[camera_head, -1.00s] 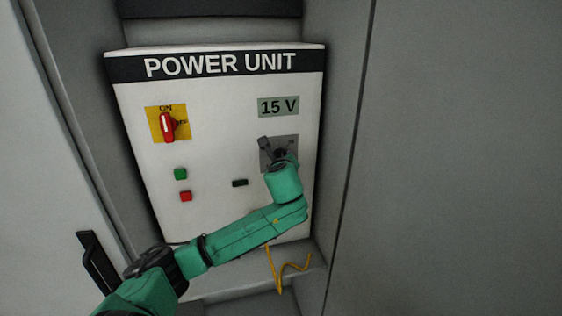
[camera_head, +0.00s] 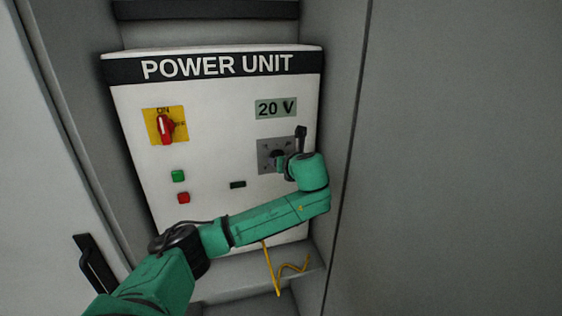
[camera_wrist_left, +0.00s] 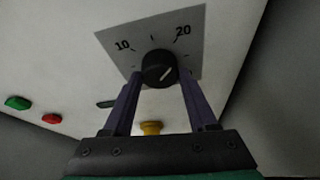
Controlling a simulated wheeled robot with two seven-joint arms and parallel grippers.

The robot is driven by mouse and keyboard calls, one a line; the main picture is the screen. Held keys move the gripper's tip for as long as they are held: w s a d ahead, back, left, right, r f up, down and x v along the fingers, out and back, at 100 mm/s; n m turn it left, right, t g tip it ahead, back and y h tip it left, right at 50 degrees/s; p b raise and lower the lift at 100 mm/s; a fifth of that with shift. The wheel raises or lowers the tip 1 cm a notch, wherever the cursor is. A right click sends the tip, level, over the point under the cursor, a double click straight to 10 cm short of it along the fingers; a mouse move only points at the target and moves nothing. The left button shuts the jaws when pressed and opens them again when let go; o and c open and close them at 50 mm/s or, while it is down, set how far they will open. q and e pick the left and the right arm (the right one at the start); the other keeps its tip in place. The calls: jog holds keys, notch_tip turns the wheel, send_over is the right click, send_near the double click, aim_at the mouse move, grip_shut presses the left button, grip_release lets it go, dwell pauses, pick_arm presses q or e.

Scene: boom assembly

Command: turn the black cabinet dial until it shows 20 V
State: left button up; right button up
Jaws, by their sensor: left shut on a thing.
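The power unit's display (camera_head: 276,108) reads 20 V. The black dial (camera_head: 277,156) sits on a grey plate (camera_head: 264,147) below it, partly covered by my left gripper (camera_head: 285,157). In the left wrist view the dial (camera_wrist_left: 158,68) lies between the two fingers of my left gripper (camera_wrist_left: 160,82), which is shut on it. Its light pointer line slants toward the upper right, and the plate shows the marks 10 and 20. My right gripper is in neither view.
The white power unit (camera_head: 215,120) has a red switch (camera_head: 165,127) on a yellow plate, a green button (camera_head: 178,176) and a red button (camera_head: 183,198). A yellow cable (camera_head: 275,275) hangs below. Grey cabinet walls stand close on both sides.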

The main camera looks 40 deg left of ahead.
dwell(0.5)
pick_arm(q)
jog(key=o, duration=1.4)
jog(key=shift+c, duration=0.2)
jog(key=v, duration=1.4)
jog(key=shift+d, duration=0.3)
jog(key=shift+s+a, duration=0.1)
jog(key=shift+a, duration=0.05)
